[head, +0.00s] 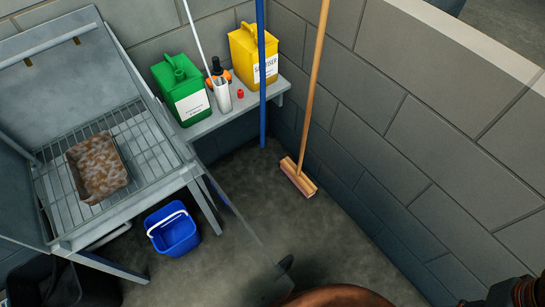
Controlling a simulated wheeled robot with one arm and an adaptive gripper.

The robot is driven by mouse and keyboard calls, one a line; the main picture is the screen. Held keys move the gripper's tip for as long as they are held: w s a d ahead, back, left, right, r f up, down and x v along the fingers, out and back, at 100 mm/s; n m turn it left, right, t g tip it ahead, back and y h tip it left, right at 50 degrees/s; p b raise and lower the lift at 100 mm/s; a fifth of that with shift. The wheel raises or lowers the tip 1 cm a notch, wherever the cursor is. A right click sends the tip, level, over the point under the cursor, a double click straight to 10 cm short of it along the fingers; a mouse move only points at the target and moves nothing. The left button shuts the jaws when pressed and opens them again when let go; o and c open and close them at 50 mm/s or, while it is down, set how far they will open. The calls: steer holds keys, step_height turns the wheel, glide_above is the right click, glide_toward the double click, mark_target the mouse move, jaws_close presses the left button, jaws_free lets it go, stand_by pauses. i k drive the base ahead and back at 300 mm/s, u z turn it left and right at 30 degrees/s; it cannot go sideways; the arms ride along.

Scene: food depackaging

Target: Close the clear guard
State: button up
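A thin see-through panel, which looks like the clear guard (232,208), stands out from the front right corner of the metal sink unit. It is seen nearly edge-on and slants down toward the bottom middle, apart from the unit's front. A small dark piece, perhaps its handle (286,263), shows near its low end. The guard's full outline is hard to make out. My gripper's fingers do not show in the head view; only a copper-coloured rounded part and a dark ribbed part, probably of my arm, show at the bottom edge.
The metal sink unit (168,183) has a wire rack holding a brown-stained tray (97,168). A blue bucket (173,232) sits beneath its right side. A shelf (222,117) holds green and yellow containers. A broom (299,178) leans at the wall. Floor right of the guard is clear.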

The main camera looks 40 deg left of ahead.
mark_target(271, 271)
steer(key=i, duration=0.9)
steer(key=u, duration=3.65)
